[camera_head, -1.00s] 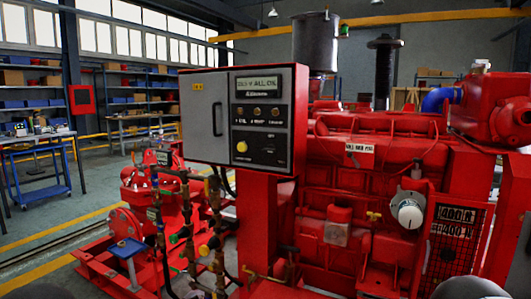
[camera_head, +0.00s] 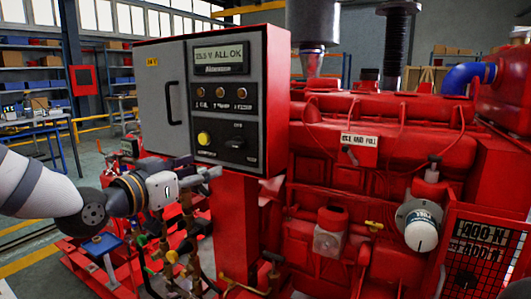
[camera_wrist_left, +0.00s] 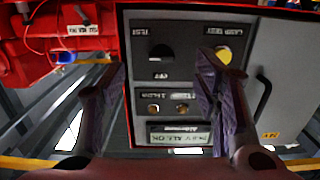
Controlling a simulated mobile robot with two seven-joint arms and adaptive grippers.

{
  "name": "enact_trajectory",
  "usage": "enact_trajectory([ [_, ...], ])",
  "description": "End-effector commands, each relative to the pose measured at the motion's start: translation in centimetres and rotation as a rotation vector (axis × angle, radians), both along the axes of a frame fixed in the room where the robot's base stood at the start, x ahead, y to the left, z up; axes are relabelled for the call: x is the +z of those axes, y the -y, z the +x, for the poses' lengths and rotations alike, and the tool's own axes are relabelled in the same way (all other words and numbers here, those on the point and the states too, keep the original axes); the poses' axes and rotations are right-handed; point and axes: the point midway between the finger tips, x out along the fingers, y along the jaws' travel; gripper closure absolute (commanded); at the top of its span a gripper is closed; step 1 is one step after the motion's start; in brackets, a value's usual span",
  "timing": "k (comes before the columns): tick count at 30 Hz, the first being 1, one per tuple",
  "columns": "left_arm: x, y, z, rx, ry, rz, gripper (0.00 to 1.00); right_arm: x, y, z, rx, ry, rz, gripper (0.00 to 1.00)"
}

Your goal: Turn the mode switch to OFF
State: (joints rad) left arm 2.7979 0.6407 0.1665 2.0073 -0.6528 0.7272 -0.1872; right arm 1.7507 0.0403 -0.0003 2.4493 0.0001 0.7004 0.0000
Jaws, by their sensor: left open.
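The mode switch (camera_head: 237,143) is a black knob on the dark lower panel of the control box (camera_head: 161,75), right of a round yellow button (camera_head: 204,138). A small OFF label sits above it; its exact pointing is too small to tell. In the left wrist view the panel appears upside down, with the mode switch (camera_wrist_left: 161,53) between the finger lines and the yellow button (camera_wrist_left: 223,55) by the right finger. My left gripper (camera_head: 208,174) is open and empty, just below and left of the switch in the head view, apart from it. My right gripper is out of view.
A door handle (camera_head: 171,103) projects on the box's left. The red engine (camera_head: 380,150) fills the right.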

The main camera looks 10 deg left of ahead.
Motion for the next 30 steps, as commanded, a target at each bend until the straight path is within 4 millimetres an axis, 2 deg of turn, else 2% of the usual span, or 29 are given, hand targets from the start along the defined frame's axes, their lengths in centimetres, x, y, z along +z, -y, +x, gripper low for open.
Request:
enact_trajectory([
  [1,1.4,-0.3,0.1,0.001,0.035,0.001,0.43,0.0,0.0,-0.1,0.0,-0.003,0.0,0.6],
  [3,2.2,-0.4,0.6,0.001,0.056,0.004,0.43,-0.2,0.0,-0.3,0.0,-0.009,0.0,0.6],
  [5,2.1,-0.1,1.3,0.0,0.055,0.005,0.43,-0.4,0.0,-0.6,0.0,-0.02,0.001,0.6],
  [10,1.4,1.4,5.3,0.0,0.048,0.006,0.43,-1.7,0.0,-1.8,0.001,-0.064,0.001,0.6],
  [15,1.5,2.8,9.1,0.0,0.049,0.006,0.43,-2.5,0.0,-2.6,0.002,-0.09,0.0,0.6],
  [18,1.7,3.3,10.6,0.0,0.049,0.004,0.43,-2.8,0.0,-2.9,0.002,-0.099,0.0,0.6],
  [22,2.0,3.7,11.4,0.001,0.052,0.003,0.43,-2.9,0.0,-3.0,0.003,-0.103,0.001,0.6],
  [29,2.2,3.8,11.5,0.0,0.054,0.003,0.43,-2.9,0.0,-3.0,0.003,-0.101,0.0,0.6],
  [30,2.2,3.7,11.5,0.0,0.054,0.003,0.48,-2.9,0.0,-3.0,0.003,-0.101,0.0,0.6],
])
